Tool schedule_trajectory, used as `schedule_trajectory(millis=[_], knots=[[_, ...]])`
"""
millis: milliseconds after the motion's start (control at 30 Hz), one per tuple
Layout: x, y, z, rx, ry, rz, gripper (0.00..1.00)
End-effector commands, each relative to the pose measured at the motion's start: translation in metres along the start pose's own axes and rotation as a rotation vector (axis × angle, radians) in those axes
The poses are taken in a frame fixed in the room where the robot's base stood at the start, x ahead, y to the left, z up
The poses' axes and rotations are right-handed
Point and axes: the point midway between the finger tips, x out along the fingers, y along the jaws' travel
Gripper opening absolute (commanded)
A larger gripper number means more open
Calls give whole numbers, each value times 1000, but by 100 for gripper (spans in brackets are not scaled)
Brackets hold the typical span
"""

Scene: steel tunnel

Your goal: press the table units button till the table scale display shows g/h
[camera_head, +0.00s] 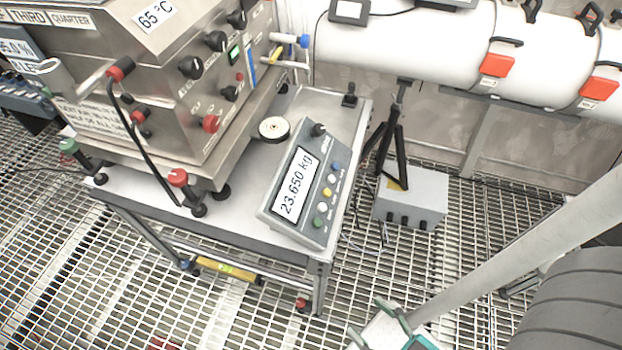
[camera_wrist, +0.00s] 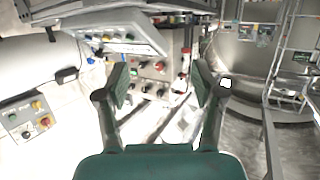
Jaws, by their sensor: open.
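The table scale display (camera_head: 295,190) is a grey slanted console on the front right of the steel table (camera_head: 243,195). Its screen reads "23.650 kg". Right of the screen is a row of round buttons (camera_head: 327,193) in blue, white, yellow and green; their labels are too small to read, so I cannot tell which is the units button. My gripper (camera_head: 383,322) shows at the bottom of the head view, below and right of the table, apart from the display. In the wrist view my gripper (camera_wrist: 160,90) is open, with nothing between its fingers.
A large steel machine (camera_head: 170,85) with knobs stands on the table's left part. A black tripod (camera_head: 392,140) and a grey box (camera_head: 412,198) stand right of the table. White pipes (camera_head: 410,45) run along the back.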

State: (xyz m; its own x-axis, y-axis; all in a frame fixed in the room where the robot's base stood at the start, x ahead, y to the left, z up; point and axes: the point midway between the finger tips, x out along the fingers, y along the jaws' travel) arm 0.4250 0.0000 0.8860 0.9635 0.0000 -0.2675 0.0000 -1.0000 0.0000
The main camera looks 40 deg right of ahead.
Motion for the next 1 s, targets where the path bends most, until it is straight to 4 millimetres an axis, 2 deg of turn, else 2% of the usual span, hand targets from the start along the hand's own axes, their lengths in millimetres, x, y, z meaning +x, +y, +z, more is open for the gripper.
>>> schedule_trajectory(millis=[667, 767, 933, 967, 1000], knots=[[0, 0, 0, 0, 0, 0, 68], [0, 0, 0, 0, 0, 0, 48], [0, 0, 0, 0, 0, 0, 5], [0, 0, 0, 0, 0, 0, 0], [0, 0, 0, 0, 0, 0, 0]])
